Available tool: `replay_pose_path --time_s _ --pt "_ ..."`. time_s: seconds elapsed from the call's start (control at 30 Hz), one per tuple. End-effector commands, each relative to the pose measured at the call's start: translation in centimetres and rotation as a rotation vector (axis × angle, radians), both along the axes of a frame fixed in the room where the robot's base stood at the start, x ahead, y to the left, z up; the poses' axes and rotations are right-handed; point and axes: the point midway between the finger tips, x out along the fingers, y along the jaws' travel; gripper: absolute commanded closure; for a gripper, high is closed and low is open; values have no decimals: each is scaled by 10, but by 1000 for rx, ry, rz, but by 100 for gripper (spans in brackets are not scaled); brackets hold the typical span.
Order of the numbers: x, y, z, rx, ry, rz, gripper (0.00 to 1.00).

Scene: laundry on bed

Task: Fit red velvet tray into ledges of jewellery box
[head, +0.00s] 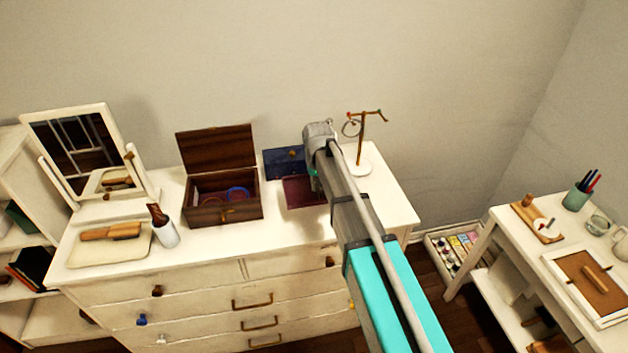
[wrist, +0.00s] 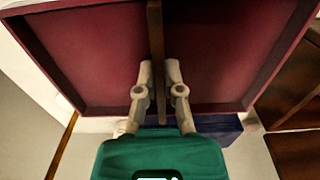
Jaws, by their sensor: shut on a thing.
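The red velvet tray (head: 300,193) is at the right of the open jewellery box, partly hidden behind my arm in the head view. In the wrist view the tray (wrist: 80,55) fills the upper part, with a wooden divider (wrist: 155,45) down its middle. My gripper (wrist: 158,80) is shut on this divider. The wooden jewellery box (head: 222,209) stands on the dresser with its lid (head: 217,149) up. Things with red and blue colour lie inside it. I cannot tell whether the tray touches the dresser top.
A blue box (head: 284,161) lies behind the tray; it also shows in the wrist view (wrist: 215,125). A jewellery stand (head: 360,155) is at the right. A white cup (head: 165,234), a brush on a pale tray (head: 88,257) and a mirror (head: 75,150) are left of the box.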

Motion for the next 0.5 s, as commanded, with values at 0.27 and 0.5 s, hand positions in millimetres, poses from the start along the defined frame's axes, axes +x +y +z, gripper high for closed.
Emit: replay_pose_path --time_s 0.27,0.5 --pt "-53 -15 31 0 0 0 100" --pt "-82 -23 43 0 0 0 100"
